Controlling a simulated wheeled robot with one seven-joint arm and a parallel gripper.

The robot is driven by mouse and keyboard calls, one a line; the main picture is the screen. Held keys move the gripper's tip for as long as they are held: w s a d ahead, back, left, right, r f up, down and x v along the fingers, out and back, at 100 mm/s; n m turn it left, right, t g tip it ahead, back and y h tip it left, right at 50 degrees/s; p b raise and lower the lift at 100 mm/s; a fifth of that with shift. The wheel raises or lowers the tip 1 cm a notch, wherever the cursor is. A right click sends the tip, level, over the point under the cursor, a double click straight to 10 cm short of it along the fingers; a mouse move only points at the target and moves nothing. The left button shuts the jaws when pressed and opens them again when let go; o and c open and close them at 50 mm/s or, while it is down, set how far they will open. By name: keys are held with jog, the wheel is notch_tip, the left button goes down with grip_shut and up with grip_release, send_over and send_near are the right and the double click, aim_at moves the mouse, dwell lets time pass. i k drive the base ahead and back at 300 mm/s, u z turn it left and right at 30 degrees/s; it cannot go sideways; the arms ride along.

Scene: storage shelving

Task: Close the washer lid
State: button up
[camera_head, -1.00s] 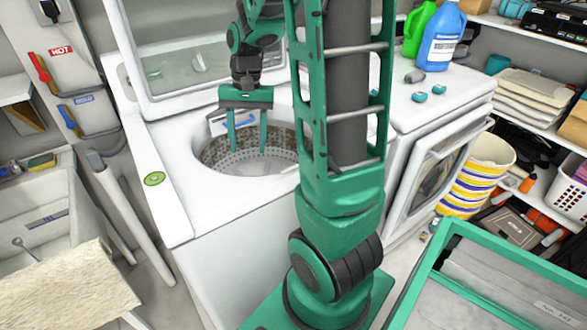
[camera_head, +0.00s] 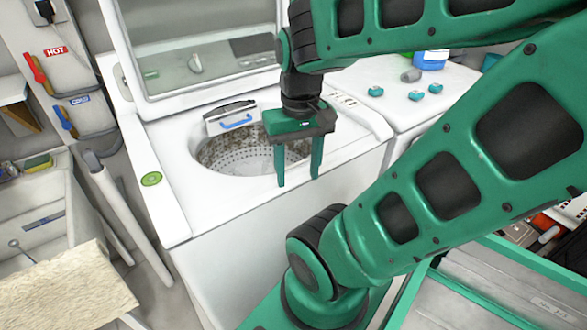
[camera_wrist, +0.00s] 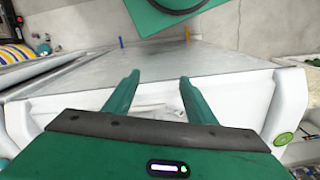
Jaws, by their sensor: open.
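The washer (camera_head: 235,235) stands in the middle of the head view, with its white-framed glass lid (camera_head: 175,93) raised and leaning back. The round drum opening (camera_head: 232,158) below the lid is uncovered. My gripper (camera_head: 298,182) is open and empty, fingers pointing down, over the front right part of the washer top. It is in front of the lid and apart from it. In the wrist view, the two spread fingers (camera_wrist: 158,95) show against the washer's white front rim (camera_wrist: 240,100), with nothing between them. The lid is not visible in the wrist view.
A dryer (camera_head: 425,105) with small teal items and a blue bottle (camera_head: 431,60) on top stands to the right. A sink (camera_head: 45,215) and hoses (camera_head: 128,220) are at the left. My arm hides much of the right side.

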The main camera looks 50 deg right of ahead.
aim_at(149, 108)
jog(key=z, duration=0.05)
jog(key=k, duration=0.5)
jog(key=z, duration=1.9)
jog(key=k, duration=1.1)
jog(key=u, duration=0.95)
jog(key=i, duration=1)
jog(key=z, duration=0.05)
